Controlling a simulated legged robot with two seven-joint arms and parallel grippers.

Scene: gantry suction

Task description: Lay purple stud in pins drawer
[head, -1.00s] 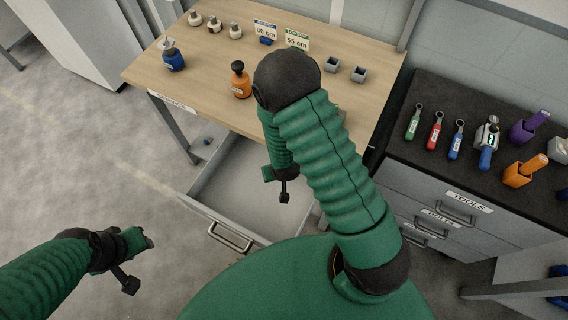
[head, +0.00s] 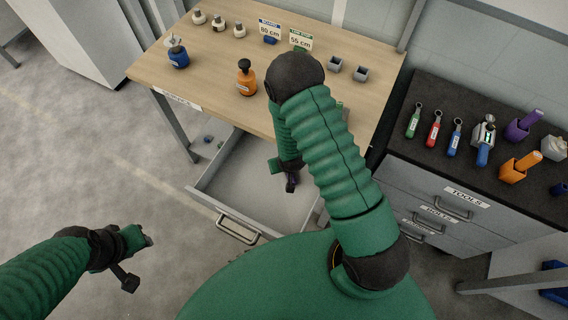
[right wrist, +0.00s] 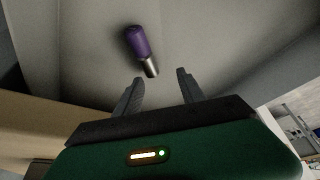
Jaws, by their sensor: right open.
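The purple stud (right wrist: 141,45) has a silver end and lies just beyond the fingertips of my right gripper (right wrist: 160,82) in the right wrist view, against a pale grey surface. The gripper is open, with a gap between its fingers and the stud. In the head view, my right gripper (head: 290,176) is over the open drawer (head: 237,187), with a dark purple patch at its tip. Whether the stud rests on the drawer floor is hard to tell. My left gripper (head: 137,262) hangs over the floor at left; its jaws are unclear.
The wooden workbench (head: 210,75) above the drawer holds an orange bottle (head: 246,78), a blue bottle (head: 178,53) and grey cups. A dark-topped cabinet (head: 400,150) with tools and holders stands at right. Open floor lies at left.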

